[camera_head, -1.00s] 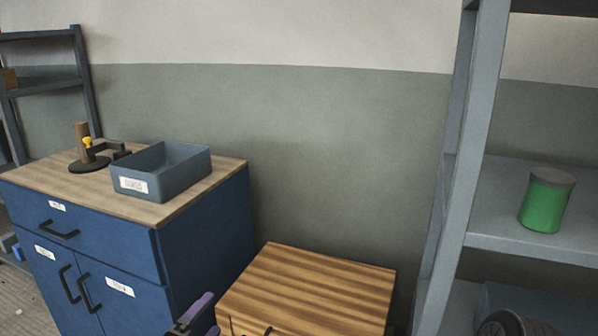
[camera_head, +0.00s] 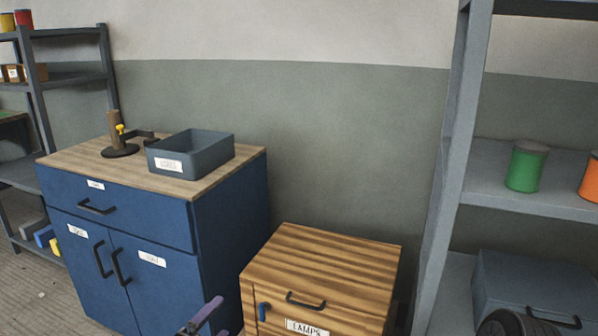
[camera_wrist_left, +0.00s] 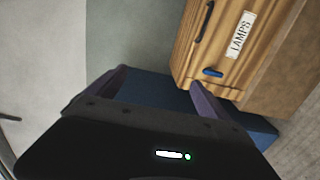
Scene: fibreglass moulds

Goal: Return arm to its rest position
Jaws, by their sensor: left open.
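My left gripper (camera_head: 205,315) shows at the bottom edge of the head view, its purple fingers just in front of and left of the small wooden cabinet. In the left wrist view my left gripper (camera_wrist_left: 158,88) has its two purple fingers apart with nothing held between them. Beyond the fingers are the blue cabinet (camera_wrist_left: 160,90) and the wooden cabinet (camera_wrist_left: 225,60) with a LAMPS label. My right gripper does not show.
The blue cabinet (camera_head: 232,215) carries a grey labelled bin (camera_head: 212,156) and a dark clamp-like stand (camera_head: 118,150). The wooden cabinet (camera_head: 320,262) has a closed front with a black handle. A grey shelf (camera_head: 485,180) at right holds a green can (camera_head: 526,168) and an orange can (camera_head: 592,178).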

